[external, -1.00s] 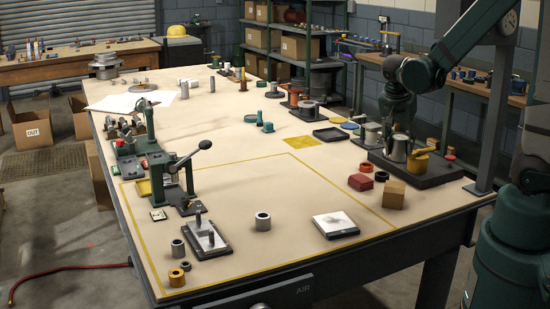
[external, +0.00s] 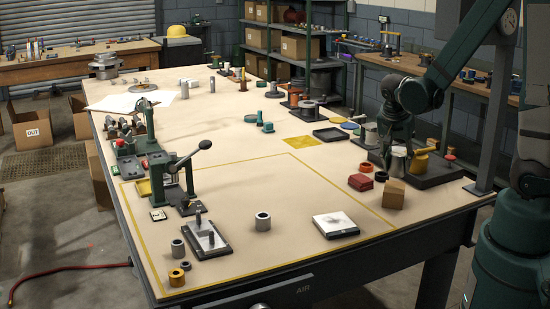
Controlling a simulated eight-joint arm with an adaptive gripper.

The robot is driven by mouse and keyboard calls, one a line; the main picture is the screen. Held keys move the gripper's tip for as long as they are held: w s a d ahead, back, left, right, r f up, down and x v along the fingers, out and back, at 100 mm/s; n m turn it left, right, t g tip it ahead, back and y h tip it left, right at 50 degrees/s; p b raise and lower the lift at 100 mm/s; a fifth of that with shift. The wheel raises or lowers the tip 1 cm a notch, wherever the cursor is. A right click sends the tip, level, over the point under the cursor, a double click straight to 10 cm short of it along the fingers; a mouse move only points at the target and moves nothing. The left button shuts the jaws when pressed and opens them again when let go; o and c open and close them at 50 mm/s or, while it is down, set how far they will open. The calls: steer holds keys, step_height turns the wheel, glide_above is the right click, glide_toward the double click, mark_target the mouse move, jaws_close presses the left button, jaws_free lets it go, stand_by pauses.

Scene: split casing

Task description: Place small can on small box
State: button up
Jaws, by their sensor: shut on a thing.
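My gripper (external: 396,148) points down at the right side of the table and is shut on a small silver can (external: 398,163). The fingers partly cover the can, which looks upright. The small brown cardboard box (external: 394,194) stands on the table just in front of and below the can in the picture. I cannot tell how high the can hangs, or how close it is to the box.

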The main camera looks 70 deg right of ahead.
mark_target(397, 173)
steer(key=shift+f, duration=0.1)
stand_by(0.3)
steer(key=shift+f+b, duration=0.45)
steer(key=shift+f, duration=1.55)
steer(key=shift+f, duration=0.1)
steer(key=o, duration=1)
steer(key=shift+r, duration=0.2)
steer(key=shift+p+v, duration=1.15)
steer(key=shift+v, duration=4.75)
steer(key=shift+a, duration=0.1)
